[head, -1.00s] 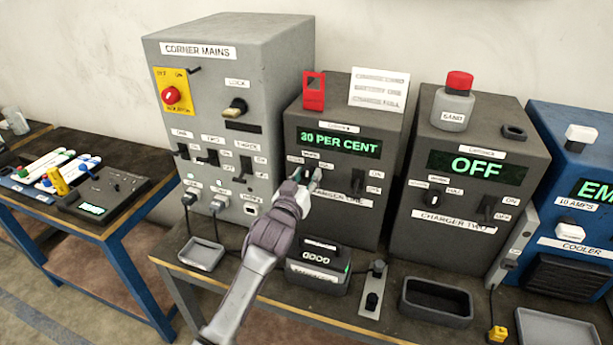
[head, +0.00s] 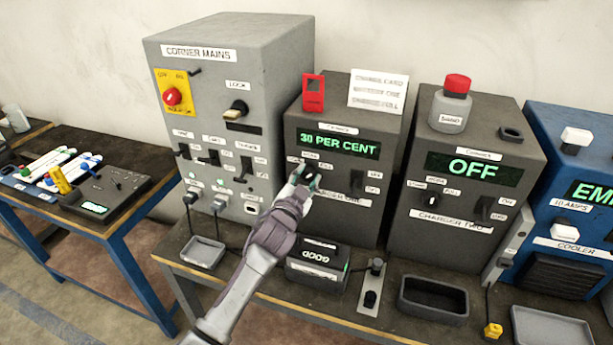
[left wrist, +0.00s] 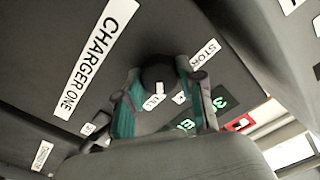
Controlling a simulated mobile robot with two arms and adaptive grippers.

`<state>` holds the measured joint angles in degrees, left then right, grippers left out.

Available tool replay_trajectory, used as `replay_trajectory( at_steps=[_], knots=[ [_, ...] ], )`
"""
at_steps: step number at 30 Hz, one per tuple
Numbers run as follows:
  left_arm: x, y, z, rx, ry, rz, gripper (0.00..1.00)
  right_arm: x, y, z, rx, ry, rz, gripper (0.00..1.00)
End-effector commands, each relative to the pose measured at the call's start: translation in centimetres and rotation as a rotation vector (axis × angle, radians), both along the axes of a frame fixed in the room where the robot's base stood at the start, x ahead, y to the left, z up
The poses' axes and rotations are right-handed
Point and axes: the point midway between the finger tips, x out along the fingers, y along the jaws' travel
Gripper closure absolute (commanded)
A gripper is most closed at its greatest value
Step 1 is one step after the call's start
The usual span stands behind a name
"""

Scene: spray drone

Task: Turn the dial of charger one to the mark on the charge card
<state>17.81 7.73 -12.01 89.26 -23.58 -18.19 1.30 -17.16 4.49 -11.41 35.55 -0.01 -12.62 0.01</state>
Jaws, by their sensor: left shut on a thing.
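Charger one (head: 388,165) is a dark grey box whose green display reads 30 PER CENT (head: 338,142). My left gripper (head: 306,178) is at its front, below the display, shut on the charger's black dial. In the left wrist view the round black dial (left wrist: 158,72) sits between the two teal-padded fingers of my gripper (left wrist: 160,88). The fingers hide much of the dial in the head view, so its pointer cannot be made out. The white charge card (head: 378,90) stands on top of the charger; its print is too small to read fully. My right gripper is out of view.
The charger's switch (head: 373,182) is right of the dial. Charger two (head: 465,200), reading OFF, stands to the right, the corner mains cabinet (head: 200,90) to the left. A block marked GOOD (head: 318,262) and a dark tray (head: 435,300) are on the bench below.

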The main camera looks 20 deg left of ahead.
Motion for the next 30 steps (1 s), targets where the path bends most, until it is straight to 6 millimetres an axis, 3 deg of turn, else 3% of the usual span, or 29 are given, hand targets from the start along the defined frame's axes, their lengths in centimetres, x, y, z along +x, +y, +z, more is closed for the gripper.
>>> replay_trajectory(
  at_steps=[20,21,25,30],
  knots=[
    [0.00,-0.01,-0.06,0.067,-0.002,0.000,0.97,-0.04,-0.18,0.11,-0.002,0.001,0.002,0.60],
    [0.00,-0.01,-0.06,0.067,-0.002,0.000,0.59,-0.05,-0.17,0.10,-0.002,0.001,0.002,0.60],
    [0.00,0.00,-0.05,0.066,-0.002,0.000,0.37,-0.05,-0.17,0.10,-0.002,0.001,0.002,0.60],
    [0.00,-0.01,-0.04,0.065,-0.002,0.000,0.37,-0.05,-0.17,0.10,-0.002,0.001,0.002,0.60]
  ],
)
